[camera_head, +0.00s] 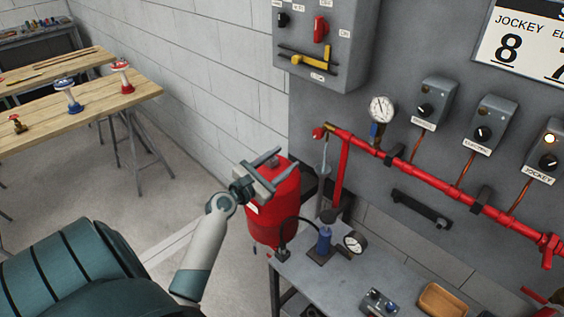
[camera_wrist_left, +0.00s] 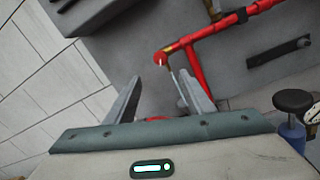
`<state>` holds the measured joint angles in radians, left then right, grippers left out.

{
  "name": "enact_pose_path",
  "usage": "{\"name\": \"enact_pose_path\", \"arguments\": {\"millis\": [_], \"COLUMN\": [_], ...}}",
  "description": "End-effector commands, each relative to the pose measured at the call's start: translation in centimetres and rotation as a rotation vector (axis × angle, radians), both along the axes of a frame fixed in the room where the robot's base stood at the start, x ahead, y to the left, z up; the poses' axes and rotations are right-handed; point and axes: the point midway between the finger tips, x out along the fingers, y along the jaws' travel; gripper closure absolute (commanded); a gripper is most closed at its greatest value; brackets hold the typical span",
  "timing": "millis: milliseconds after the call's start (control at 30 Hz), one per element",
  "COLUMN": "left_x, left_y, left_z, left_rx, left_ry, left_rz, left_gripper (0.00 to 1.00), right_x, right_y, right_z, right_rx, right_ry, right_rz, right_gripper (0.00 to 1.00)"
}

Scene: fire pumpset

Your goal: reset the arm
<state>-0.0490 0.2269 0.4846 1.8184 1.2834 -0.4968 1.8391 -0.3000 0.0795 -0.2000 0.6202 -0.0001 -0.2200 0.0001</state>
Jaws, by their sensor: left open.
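My left gripper (camera_head: 268,168) is open in the head view, in front of the red tank (camera_head: 275,205) by the wall. Its jaws hold nothing. The left wrist view shows the two fingers of my left gripper (camera_wrist_left: 160,100) spread apart, with the grey panel and red pipe (camera_wrist_left: 193,70) beyond them. I cannot tell from these views whether the gripper touches the tank. My right gripper is in neither view.
A grey bench (camera_head: 340,285) with a blue hand pump (camera_head: 324,240), a gauge (camera_head: 355,242) and a wooden tray (camera_head: 442,300) stands at the lower right. Red pipe (camera_head: 440,190) crosses the panel. A wooden table (camera_head: 60,120) with valves is at the left. Open floor lies between.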

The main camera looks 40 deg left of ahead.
Motion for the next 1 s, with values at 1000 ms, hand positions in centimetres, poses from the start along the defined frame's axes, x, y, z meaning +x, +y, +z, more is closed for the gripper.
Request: {"name": "enact_pose_path", "arguments": {"millis": [1000], "left_x": [-5.8], "left_y": [-14.1], "left_z": [-9.0], "left_rx": [0.812], "left_ry": [0.232], "left_rz": [-0.369], "left_gripper": [0.52], "right_x": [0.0], "right_y": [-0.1], "right_z": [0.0], "right_rx": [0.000], "right_ry": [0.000], "right_rz": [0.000], "right_gripper": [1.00]}}
